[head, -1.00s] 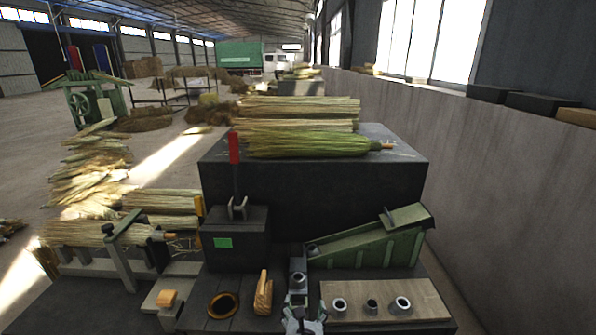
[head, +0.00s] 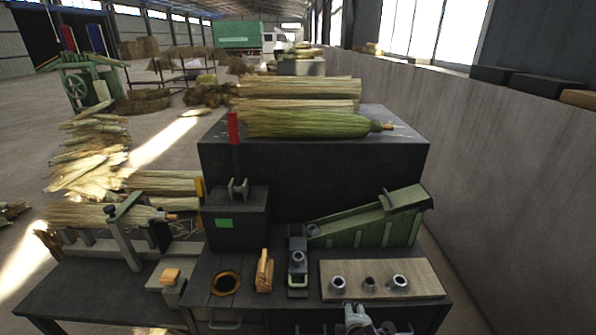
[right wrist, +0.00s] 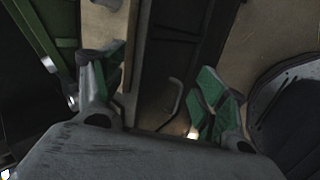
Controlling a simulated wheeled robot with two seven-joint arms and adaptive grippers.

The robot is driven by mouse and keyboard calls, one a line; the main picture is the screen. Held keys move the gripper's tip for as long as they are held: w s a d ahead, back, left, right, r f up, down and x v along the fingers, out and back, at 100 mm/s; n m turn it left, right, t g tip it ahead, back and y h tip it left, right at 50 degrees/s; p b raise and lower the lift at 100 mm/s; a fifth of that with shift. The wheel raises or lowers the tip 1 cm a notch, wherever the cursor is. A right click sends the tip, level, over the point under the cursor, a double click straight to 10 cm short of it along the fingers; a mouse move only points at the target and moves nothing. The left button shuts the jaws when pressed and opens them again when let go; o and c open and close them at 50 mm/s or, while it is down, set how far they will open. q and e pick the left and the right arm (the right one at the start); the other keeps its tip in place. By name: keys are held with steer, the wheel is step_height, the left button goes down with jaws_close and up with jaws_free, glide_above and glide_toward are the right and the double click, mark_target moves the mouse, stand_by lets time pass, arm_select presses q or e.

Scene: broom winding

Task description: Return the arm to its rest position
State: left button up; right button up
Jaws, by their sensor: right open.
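My right gripper (head: 357,320) shows at the bottom edge of the head view, in front of the workbench's front edge and below the wooden board. Only its upper end shows there. In the right wrist view my right gripper (right wrist: 157,95) has its two green-padded fingers spread wide, with no object held between them. A bent grey handle (right wrist: 173,98) appears in the gap, beyond the fingers. My left gripper is not in view.
The workbench holds a wooden board (head: 415,290) with three metal collars, a dark upright fixture (head: 298,284), a green chute (head: 370,232), a wooden piece (head: 264,270) and a ring (head: 225,284). Brooms (head: 310,124) lie on the dark block behind. A wall (head: 520,170) runs along the right.

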steer(key=shift+s+d+m+g+y, duration=0.4)
steer(key=shift+s+d+m+g, duration=0.6)
steer(key=shift+s+d+m, duration=1.65)
steer(key=shift+s+d+m+g+y, duration=0.4)
steer(key=shift+s+d+m+g, duration=0.75)
steer(key=shift+s+m, duration=2.75)
step_height(320, 180, down, 34)
steer(key=d+m, duration=0.1)
steer(key=s+d+f+g, duration=0.1)
steer(key=s+d+f, duration=0.1)
steer(key=s+f, duration=0.7)
steer(key=s+d+f+g, duration=0.1)
steer(key=s+d+f, duration=0.2)
steer(key=s+f, duration=0.7)
steer(key=s, duration=0.3)
steer(key=shift+s+d+f, duration=0.15)
steer(key=shift+d+f, duration=0.1)
steer(key=shift+d, duration=0.1)
